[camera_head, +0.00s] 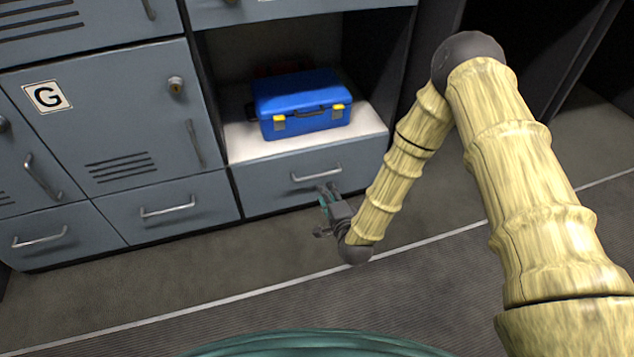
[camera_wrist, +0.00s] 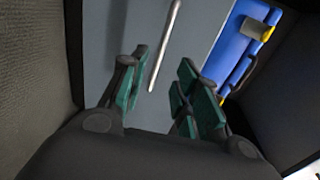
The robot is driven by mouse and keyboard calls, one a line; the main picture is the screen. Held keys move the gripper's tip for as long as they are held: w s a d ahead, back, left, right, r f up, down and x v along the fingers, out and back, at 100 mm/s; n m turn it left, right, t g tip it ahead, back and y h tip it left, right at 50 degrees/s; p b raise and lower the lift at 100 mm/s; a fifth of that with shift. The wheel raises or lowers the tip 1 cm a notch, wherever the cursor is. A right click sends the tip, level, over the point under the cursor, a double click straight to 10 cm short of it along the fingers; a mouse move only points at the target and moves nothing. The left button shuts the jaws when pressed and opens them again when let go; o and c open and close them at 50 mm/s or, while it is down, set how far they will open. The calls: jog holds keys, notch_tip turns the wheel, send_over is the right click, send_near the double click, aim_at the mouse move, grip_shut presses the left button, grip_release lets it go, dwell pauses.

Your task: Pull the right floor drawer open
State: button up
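The right floor drawer (camera_head: 269,188) is a grey-blue front at floor level, below the shelf with the blue case. It looks shut, flush with the cabinet. Its silver bar handle (camera_head: 316,173) runs across the front. My gripper (camera_head: 328,190) is just in front of and slightly below the handle, near the drawer's right part. In the wrist view my gripper (camera_wrist: 158,95) has its green-padded fingers spread apart with nothing between them. The handle (camera_wrist: 166,45) shows there as a slanted bar, its lower end near the gap between the fingers. Contact is not visible.
A blue case (camera_head: 302,103) with yellow latches sits on the white shelf (camera_head: 248,146) above the drawer. Other drawers (camera_head: 168,222) and a locker door marked G (camera_head: 125,120) lie to the left. The floor (camera_head: 250,265) in front is clear.

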aim_at(317, 176)
jog(key=shift+b+x, duration=2.25)
jog(key=shift+x, duration=3.15)
jog(key=shift+r, duration=0.1)
jog(key=shift+c, duration=0.4)
grip_shut()
